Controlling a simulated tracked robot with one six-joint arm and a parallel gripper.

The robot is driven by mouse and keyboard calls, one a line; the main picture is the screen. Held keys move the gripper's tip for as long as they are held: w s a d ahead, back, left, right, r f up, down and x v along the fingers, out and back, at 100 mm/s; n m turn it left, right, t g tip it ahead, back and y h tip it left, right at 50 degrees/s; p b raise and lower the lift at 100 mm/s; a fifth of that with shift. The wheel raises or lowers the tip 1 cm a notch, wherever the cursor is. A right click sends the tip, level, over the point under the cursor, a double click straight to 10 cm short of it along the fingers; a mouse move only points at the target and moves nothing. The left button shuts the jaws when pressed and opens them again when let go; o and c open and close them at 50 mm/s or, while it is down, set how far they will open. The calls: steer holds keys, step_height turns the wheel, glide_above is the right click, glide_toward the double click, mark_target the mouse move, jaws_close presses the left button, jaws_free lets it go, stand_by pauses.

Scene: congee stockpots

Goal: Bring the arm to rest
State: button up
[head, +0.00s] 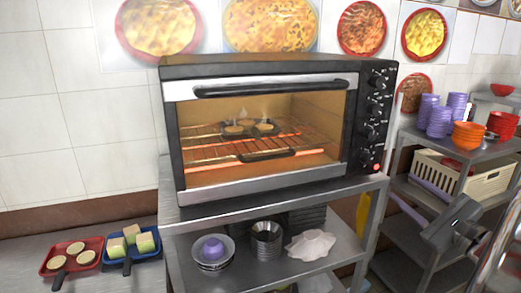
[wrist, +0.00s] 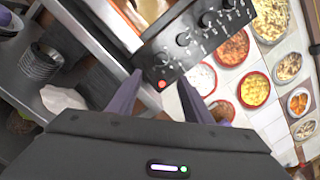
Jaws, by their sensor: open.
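My gripper (wrist: 160,78) is open and empty in the wrist view, its two purple-grey fingers spread apart. Beyond the fingertips is the black control panel (wrist: 195,40) of the toaster oven, with its knobs and a lit red button. In the head view my gripper's grey body (head: 456,226) is at the lower right, to the right of the oven (head: 275,76) and in front of the side shelf. The oven door is shut. Inside, a dark tray (head: 246,129) with several small round items sits on the rack, steaming above glowing red heating bars.
The oven stands on a metal cart (head: 280,205) with bowls below. A red tray (head: 72,258) and a blue tray (head: 131,243) hold food at the lower left. The right shelf (head: 452,145) carries purple cups, orange bowls and a cream basket (head: 460,177).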

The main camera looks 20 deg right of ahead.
steer(key=w+a+f+n+g+y, duration=0.1)
steer(key=a+f+n+g+y, duration=0.15)
steer(key=a, duration=0.55)
steer(key=w+a+f+n+g+y, duration=0.1)
steer(key=a+n+g+y, duration=0.2)
steer(key=a, duration=0.6)
steer(key=w+a+f+n+g+y, duration=0.1)
steer(key=a+f+n+g, duration=0.2)
steer(key=a, duration=0.5)
steer(key=s+a+f+n+g+h, duration=0.2)
steer(key=s+a+n, duration=0.4)
steer(key=n, duration=0.3)
steer(key=s+a+f+n+g+h, duration=0.3)
steer(key=s+a+n+h, duration=0.2)
steer(key=n, duration=0.4)
steer(key=s+a, duration=0.1)
steer(key=s, duration=0.1)
steer(key=shift+s+a+f+n, duration=0.3)
steer(key=shift+s+a+n, duration=0.05)
steer(key=shift+a, duration=0.05)
